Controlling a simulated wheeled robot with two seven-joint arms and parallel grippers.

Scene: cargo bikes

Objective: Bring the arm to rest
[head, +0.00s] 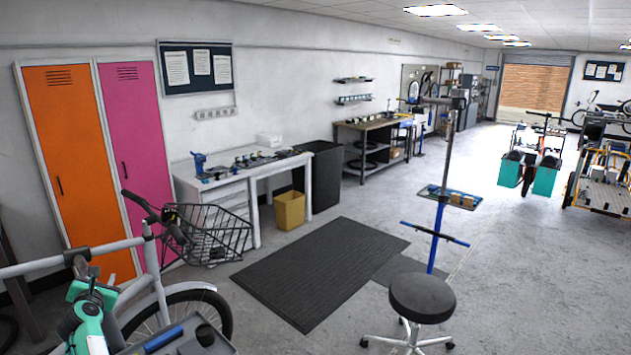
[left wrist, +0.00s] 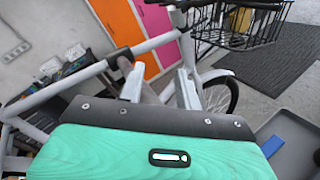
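My left gripper (head: 84,282) is at the lower left of the head view, close to the grey bike frame. In the left wrist view its two pale fingers (left wrist: 160,86) stand apart with nothing held between them. Behind the fingers in that view is the bike's tube (left wrist: 78,80). The grey bike (head: 152,262) has a black wire basket (head: 207,236) at the front, and its front wheel lies below. I cannot tell whether the gripper touches the frame. My right gripper is not in view.
A grey tray with a blue item (head: 164,339) lies at the bottom, near my left arm. A round black stool (head: 422,297) and a blue-based repair stand (head: 437,236) stand to the right. A dark mat (head: 318,270) covers open floor. Orange and pink lockers (head: 78,150) line the wall.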

